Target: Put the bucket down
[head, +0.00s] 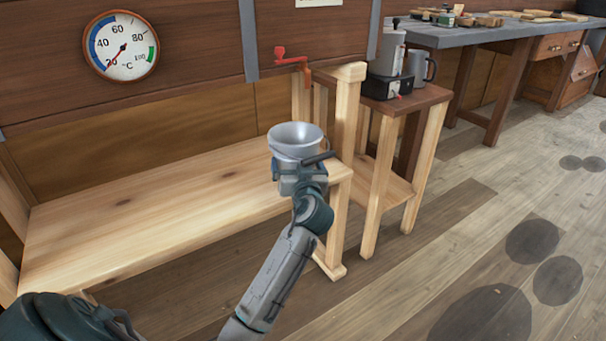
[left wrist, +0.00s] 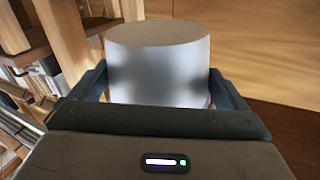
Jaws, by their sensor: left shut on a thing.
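A grey metal bucket (head: 295,134) with a flared open top is over the right end of the pale wooden bench (head: 125,215) in the head view. My left gripper (head: 302,180) is shut on it, on the near side. In the left wrist view the silver bucket (left wrist: 160,75) fills the space between the two dark fingers of the left gripper (left wrist: 158,92). The bucket looks upright in the head view. I cannot tell whether its base touches the bench, because the gripper hides it. My right gripper is not in view.
A post (head: 347,110) stands just right of the bucket, with a red crank (head: 292,61) behind. A small side table (head: 415,102) holds a grey canister (head: 388,52) and a mug (head: 421,67). A dial thermometer (head: 121,46) is on the wall above. The bench top left of the bucket is clear.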

